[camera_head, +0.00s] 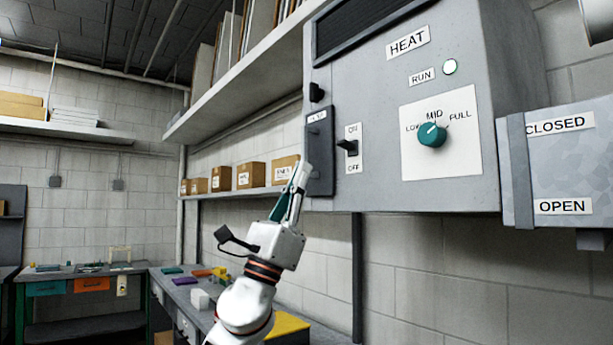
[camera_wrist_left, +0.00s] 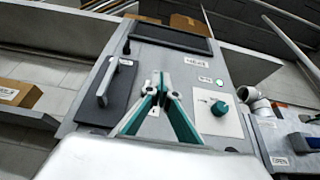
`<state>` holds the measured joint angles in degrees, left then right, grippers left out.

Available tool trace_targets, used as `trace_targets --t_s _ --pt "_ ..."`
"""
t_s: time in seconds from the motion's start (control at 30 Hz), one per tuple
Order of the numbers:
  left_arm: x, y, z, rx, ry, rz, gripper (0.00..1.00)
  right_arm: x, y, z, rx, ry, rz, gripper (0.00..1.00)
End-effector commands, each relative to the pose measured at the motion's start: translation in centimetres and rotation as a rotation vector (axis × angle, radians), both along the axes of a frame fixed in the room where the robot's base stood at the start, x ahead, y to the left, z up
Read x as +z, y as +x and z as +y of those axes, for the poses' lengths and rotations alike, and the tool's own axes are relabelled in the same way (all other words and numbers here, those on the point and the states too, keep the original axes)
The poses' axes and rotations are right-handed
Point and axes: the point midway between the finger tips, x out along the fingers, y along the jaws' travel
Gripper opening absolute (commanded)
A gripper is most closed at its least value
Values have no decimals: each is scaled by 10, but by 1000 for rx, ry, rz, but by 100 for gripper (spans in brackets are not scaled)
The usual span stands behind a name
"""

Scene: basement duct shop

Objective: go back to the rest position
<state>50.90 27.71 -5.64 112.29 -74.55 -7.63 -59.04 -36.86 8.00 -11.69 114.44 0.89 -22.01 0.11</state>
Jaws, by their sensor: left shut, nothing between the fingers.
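My left gripper (camera_head: 301,172) is raised in front of the wall, just left of and below the grey heater cabinet (camera_head: 440,190). Its teal and white fingers are closed together and empty. In the left wrist view the fingertips (camera_wrist_left: 160,80) meet in front of the cabinet's lower face, hiding part of it around the switch. Whether they touch the cabinet I cannot tell, but nothing is held. My right gripper is in neither view.
The cabinet carries a black ON/OFF switch (camera_head: 347,146), a teal dial (camera_head: 432,134) pointing near MID and a pale green RUN lamp (camera_head: 449,66). A dark lever plate (camera_head: 320,155) is on its left. Cardboard boxes (camera_head: 251,176) line a shelf above a cluttered bench (camera_head: 190,295).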

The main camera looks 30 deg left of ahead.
Motion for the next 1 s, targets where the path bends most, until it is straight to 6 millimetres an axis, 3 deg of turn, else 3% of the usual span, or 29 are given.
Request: trace_targets --t_s 0.47,0.57,0.67,0.77,1.0 --pt "0 0 0 -1 0 0 0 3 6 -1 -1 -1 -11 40" --pt "-11 4 1 -22 -28 21 0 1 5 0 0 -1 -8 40" --pt "-44 15 6 -85 -119 80 0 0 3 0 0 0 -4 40" --pt "-100 29 16 -176 -275 175 0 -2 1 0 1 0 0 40" --pt "-262 45 44 -338 -735 428 0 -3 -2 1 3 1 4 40"
